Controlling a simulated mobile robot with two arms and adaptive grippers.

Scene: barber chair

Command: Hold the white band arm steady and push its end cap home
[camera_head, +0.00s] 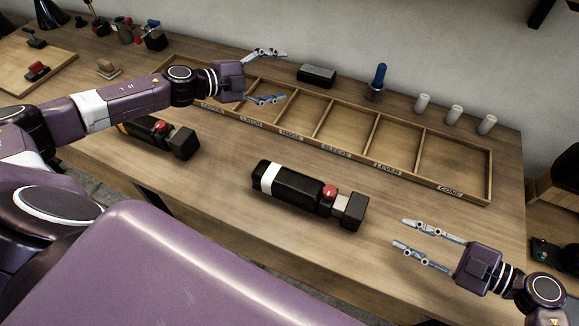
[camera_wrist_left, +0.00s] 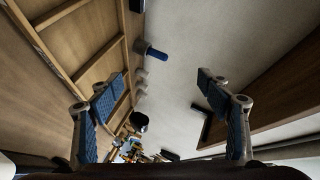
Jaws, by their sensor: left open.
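The white band arm (camera_head: 291,187) lies on the bench in the middle of the head view. It is a black body with a white band near its left end and a red knob (camera_head: 329,193) near its right. Its black end cap (camera_head: 352,212) sits at the right end, with a pale section showing between cap and body. My left gripper (camera_head: 284,76) is open and empty over the divided tray, apart from the arm. My right gripper (camera_head: 401,233) is open and empty, to the right of the end cap, fingers pointing toward it.
A similar arm with a yellow band (camera_head: 151,129) lies to the left, partly hidden by my left arm. The divided wooden tray (camera_head: 466,194) runs behind. A black box (camera_head: 317,75), a blue-handled tool (camera_head: 379,77) and white cylinders (camera_head: 454,115) stand at the wall.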

